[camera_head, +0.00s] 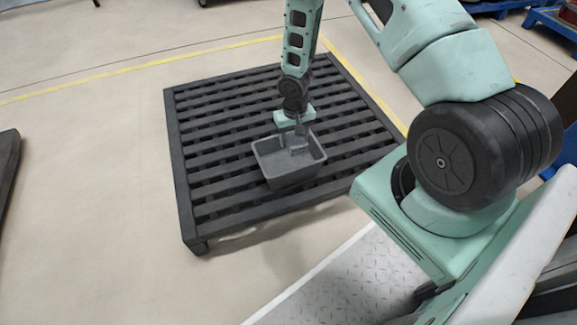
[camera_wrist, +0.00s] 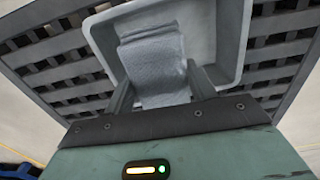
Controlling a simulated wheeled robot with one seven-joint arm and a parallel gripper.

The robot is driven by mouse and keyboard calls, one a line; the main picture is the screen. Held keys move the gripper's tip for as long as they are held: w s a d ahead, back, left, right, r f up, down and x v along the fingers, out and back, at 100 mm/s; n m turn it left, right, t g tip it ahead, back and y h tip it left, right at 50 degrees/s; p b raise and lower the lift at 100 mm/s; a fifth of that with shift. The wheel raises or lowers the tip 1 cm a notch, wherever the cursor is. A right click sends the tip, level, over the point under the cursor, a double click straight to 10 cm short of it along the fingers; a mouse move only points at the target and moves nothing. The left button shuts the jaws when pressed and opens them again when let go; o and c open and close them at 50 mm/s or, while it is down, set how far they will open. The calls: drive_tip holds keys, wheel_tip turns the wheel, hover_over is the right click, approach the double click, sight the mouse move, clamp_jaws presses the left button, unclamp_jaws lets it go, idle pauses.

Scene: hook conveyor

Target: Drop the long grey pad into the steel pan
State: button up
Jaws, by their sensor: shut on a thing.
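The steel pan (camera_head: 291,175) is a grey open-topped tub on the dark slatted pallet. Its rim also shows in the wrist view (camera_wrist: 230,62). The long grey pad (camera_wrist: 152,62) is a soft, folded-looking grey piece between my gripper's fingers in the wrist view. In the head view the pad (camera_head: 297,144) is small and hangs at the pan's opening. My gripper (camera_head: 296,130) points down over the pan and is shut on the pad; its fingers also show in the wrist view (camera_wrist: 160,90). I cannot tell whether the pad touches the pan floor.
The dark slatted pallet (camera_head: 222,188) has bare slats all around the pan. A yellow floor line (camera_head: 140,68) runs behind it. A dark object (camera_head: 8,155) stands at the left edge.

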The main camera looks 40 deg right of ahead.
drive_tip(key=shift+f+b, duration=1.25)
drive_tip(key=shift+f, duration=0.6)
drive_tip(key=o, duration=1.1)
drive_tip(key=shift+r, duration=0.15)
wheel_tip(320, 180, up, 17)
drive_tip(key=p, duration=0.7)
drive_tip(key=shift+r, duration=0.15)
